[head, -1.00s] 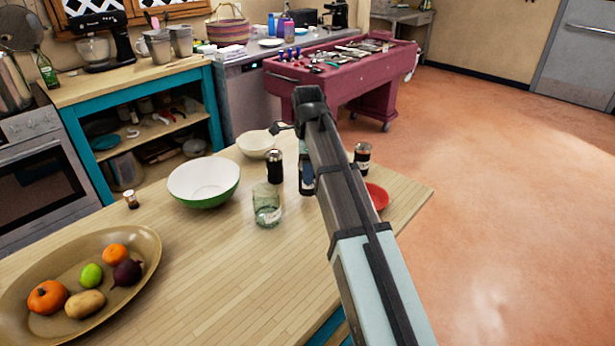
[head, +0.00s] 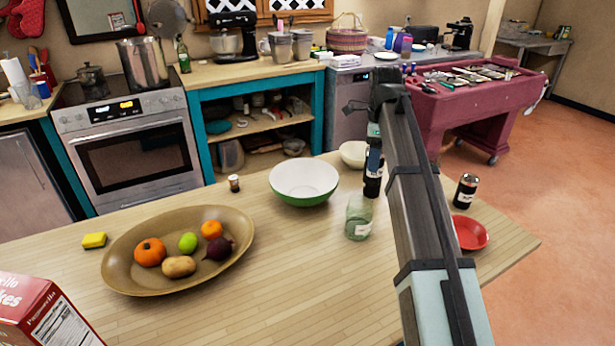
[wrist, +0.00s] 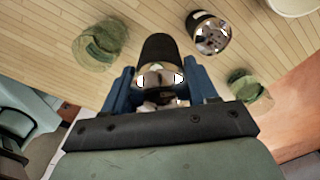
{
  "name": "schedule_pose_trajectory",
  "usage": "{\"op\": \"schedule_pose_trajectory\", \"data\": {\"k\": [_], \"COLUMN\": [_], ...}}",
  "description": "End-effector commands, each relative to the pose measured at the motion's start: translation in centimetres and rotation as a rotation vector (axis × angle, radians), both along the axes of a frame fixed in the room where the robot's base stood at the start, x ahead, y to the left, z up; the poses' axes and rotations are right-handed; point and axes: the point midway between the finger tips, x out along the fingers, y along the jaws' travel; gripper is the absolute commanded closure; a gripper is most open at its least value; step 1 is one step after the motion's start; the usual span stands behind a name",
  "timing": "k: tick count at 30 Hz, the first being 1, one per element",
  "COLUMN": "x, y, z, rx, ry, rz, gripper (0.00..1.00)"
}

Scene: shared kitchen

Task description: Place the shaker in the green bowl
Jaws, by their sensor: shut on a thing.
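My gripper (wrist: 168,88) is shut on a dark cylindrical shaker (wrist: 158,50), which sits between its blue fingers in the wrist view. In the head view my gripper (head: 374,160) hangs above the wooden counter, right of the green bowl, with the dark shaker (head: 372,188) at its lower end. Whether the shaker touches the counter is unclear. The green bowl (head: 304,182), white inside and empty, stands on the counter. A second dark shaker with a silver top (head: 465,191) stands at the right.
A greenish glass jar (head: 359,218) stands just in front of my gripper. A pale bowl (head: 354,154) is behind it and a red dish (head: 470,233) at the right. A brown platter of produce (head: 130,275) lies left. The counter between jar and bowl is clear.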

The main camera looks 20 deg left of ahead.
Motion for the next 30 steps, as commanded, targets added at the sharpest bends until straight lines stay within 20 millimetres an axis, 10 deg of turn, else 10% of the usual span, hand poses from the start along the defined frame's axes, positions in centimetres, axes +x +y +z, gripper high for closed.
{"op": "schedule_pose_trajectory", "data": {"k": [15, 30], "x": [0.0, -0.6], "y": [17.6, 19.8], "z": [0.6, -3.3], "rx": [-0.001, -0.001], "ry": [0.001, 0.002], "rz": [0.015, 0.014], "gripper": [0.77, 0.77]}}
